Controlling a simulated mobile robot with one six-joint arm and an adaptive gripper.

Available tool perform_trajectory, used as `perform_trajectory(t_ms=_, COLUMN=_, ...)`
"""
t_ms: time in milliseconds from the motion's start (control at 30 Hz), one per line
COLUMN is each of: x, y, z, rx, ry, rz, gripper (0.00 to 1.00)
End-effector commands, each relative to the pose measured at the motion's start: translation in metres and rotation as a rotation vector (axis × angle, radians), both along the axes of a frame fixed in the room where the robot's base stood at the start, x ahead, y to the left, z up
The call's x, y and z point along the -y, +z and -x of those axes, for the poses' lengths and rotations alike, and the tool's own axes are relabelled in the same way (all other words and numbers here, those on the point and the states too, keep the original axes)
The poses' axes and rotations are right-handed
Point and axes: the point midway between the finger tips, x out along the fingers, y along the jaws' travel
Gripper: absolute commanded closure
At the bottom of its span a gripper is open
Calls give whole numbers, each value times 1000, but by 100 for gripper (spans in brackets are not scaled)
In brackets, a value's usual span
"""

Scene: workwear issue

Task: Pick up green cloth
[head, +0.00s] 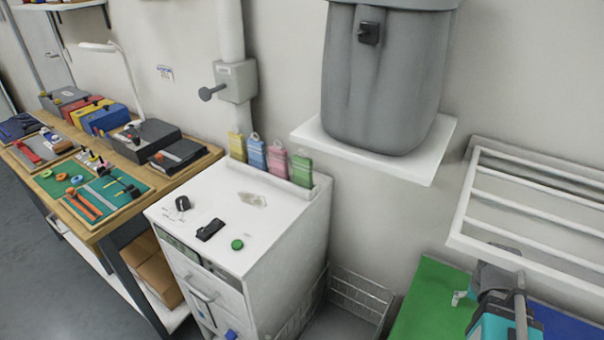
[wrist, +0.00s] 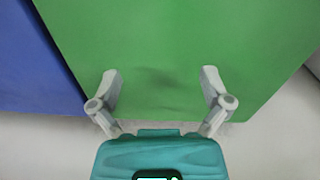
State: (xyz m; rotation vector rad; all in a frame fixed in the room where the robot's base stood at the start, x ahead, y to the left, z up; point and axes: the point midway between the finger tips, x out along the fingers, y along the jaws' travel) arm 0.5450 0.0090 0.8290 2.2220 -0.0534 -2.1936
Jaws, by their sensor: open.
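The green cloth (head: 425,295) is a wide, flat green sheet at the bottom right of the head view, below the white rack. In the wrist view the green cloth (wrist: 170,35) fills most of the picture, with a faint crease near its middle. My gripper (wrist: 160,80) is open, its two fingers spread apart over the cloth near its lower edge, with nothing between them but the cloth behind. In the head view my gripper (head: 462,297) is partly hidden by its own body. I cannot tell whether the fingertips touch the cloth.
A blue sheet (wrist: 35,65) lies beside the green one. The white slatted rack (head: 540,215) is close above my arm. A wire basket (head: 358,295) and a white cabinet (head: 290,235) stand to the left. A grey bin (head: 385,80) sits on a wall shelf.

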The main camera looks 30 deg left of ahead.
Motion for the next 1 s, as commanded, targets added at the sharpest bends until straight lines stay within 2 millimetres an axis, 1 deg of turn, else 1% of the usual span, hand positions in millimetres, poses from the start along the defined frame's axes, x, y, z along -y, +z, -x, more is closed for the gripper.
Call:
perform_trajectory(t_ms=167, x=-15, y=11, z=-13, rx=30, ry=-6, rz=64, gripper=0)
perform_trajectory(t_ms=467, x=-66, y=34, z=-38, rx=137, ry=-42, rz=200, gripper=0)
perform_trajectory(t_ms=767, x=-127, y=62, z=-59, rx=292, ry=-69, rz=300, gripper=0)
perform_trajectory(t_ms=967, x=-174, y=84, z=-67, rx=415, ry=-81, rz=342, gripper=0)
perform_trajectory(t_ms=1000, x=-184, y=88, z=-68, rx=441, ry=-83, rz=348, gripper=0)
